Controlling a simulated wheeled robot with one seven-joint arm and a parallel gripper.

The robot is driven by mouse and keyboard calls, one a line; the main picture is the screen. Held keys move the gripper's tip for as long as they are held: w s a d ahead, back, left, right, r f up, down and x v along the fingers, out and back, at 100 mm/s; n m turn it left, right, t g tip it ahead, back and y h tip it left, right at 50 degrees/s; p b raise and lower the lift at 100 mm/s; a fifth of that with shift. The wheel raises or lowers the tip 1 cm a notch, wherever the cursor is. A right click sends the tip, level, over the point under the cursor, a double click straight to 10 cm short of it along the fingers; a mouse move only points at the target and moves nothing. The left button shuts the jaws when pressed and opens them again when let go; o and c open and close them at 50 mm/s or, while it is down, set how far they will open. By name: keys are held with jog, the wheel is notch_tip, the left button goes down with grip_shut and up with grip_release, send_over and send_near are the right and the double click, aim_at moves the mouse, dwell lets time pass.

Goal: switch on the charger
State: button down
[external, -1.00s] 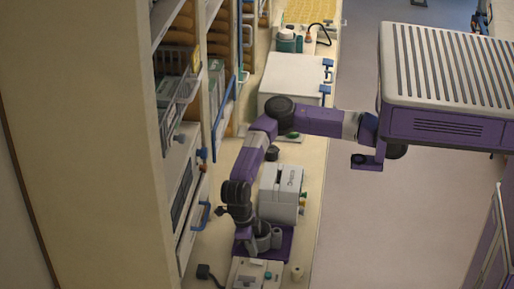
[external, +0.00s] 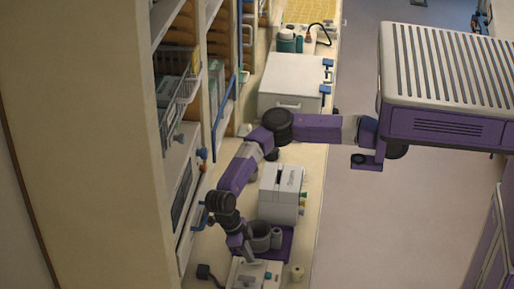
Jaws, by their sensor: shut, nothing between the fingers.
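My gripper (external: 250,260) points down at the back edge of this box. It is small in the picture and looks shut and empty. I cannot tell whether it touches the box.
A purple tray (external: 286,247) with grey cylindrical holders (external: 262,240) sits just behind the box. A white-grey machine (external: 281,194) stands farther back. A black block (external: 204,271) lies left of the box and a small cream cylinder (external: 297,273) right.

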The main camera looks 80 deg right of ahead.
jog(key=shift+s+r, duration=0.15)
jog(key=shift+s, duration=0.05)
jog(key=shift+s+r+p, duration=0.2)
jog(key=shift+s+p, duration=0.3)
jog(key=shift+s, duration=0.1)
notch_tip(320, 180, up, 20)
jog(key=b, duration=0.2)
jog(key=shift+b, duration=0.35)
jog(key=shift+f, duration=0.1)
dwell(0.5)
